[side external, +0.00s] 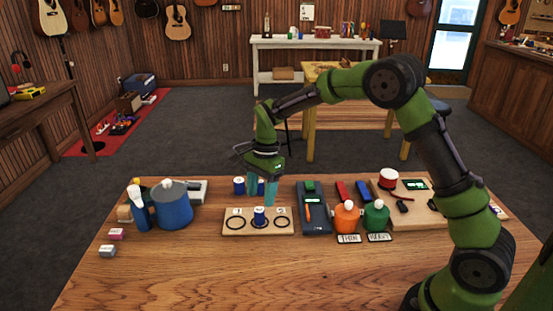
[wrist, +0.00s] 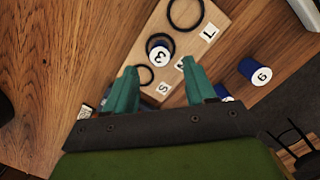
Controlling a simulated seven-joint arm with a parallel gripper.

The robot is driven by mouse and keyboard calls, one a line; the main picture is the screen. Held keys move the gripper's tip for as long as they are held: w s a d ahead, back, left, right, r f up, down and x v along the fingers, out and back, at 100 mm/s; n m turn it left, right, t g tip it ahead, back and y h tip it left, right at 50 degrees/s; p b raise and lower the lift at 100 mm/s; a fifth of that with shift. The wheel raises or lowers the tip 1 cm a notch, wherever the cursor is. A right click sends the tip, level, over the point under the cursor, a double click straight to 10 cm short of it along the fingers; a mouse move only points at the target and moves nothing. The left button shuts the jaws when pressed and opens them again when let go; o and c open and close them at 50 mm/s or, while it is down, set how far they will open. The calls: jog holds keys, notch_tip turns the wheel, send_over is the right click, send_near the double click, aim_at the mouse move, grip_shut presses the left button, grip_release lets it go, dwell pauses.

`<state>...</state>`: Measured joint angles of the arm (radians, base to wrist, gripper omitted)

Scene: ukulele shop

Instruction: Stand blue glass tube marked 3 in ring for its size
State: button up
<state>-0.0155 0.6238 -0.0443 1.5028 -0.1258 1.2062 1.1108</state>
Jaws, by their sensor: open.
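The blue tube marked 3 (wrist: 161,54) stands upright at the middle ring of a wooden board (wrist: 213,12), which carries rings labelled S, M and L. It also shows in the side view (side external: 259,214) on the board (side external: 229,233). The large ring (wrist: 186,13) and small ring (wrist: 145,75) are empty. My gripper (wrist: 160,72) is open and empty. In the side view my gripper (side external: 262,192) is above and just behind the board, its fingers apart from the tube.
A blue tube marked 9 or 6 (wrist: 254,71) stands behind the board, and another (wrist: 223,92) is partly hidden by a finger. A blue pot (side external: 172,207) is left; a dark tray (side external: 314,222), orange jar (side external: 346,218) and green jar (side external: 376,216) are right. The front table is clear.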

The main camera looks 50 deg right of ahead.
jog(key=s+r+n+t, duration=0.25)
jog(key=s+r, duration=0.25)
jog(key=r, duration=0.7)
jog(key=s+r+n+t, duration=0.2)
jog(key=s+n, duration=0.3)
jog(key=s, duration=0.5)
jog(key=s+a+r+n+t, duration=0.1)
jog(key=s+r+n+t, duration=0.1)
jog(key=s+n, duration=0.4)
jog(key=s, duration=0.3)
jog(key=shift+s+t, duration=0.35)
jog(key=shift+n, duration=0.25)
